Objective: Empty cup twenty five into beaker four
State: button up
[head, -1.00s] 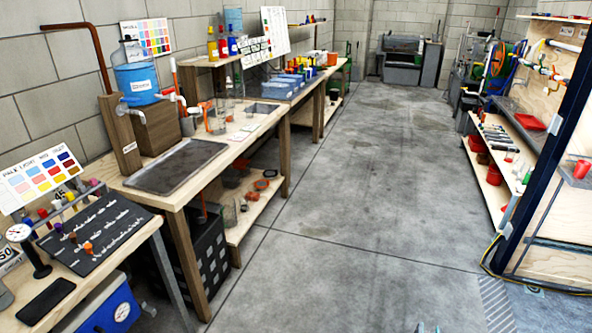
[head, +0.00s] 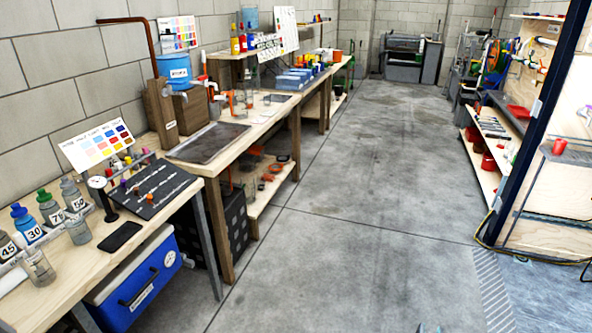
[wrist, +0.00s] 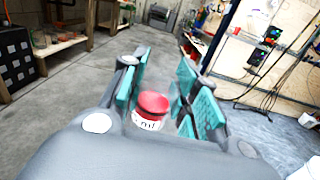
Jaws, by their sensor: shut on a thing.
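My gripper (wrist: 163,72), with teal finger pads, is shut on a small red-topped cup (wrist: 152,104) in the wrist view. The cup has a white label with dark marks; its number is hidden, so I cannot tell whether it is cup twenty five. In the head view, clear glass vessels (head: 38,268) and (head: 78,229) stand on the near left table. More clear beakers (head: 240,101) stand on the workbench behind. No number four is readable on any of them.
Numbered bottles, including a blue-capped 30 (head: 27,226), line the near left table (head: 90,262). A black board (head: 144,186) and black slab (head: 120,236) lie there. A blue cooler (head: 140,275) stands below. Open grey floor (head: 350,200) runs down the middle; shelves stand right.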

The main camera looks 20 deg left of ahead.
aim_at(73, 220)
jog(key=k, duration=0.45)
jog(key=u, duration=1.75)
jog(key=i, duration=0.5)
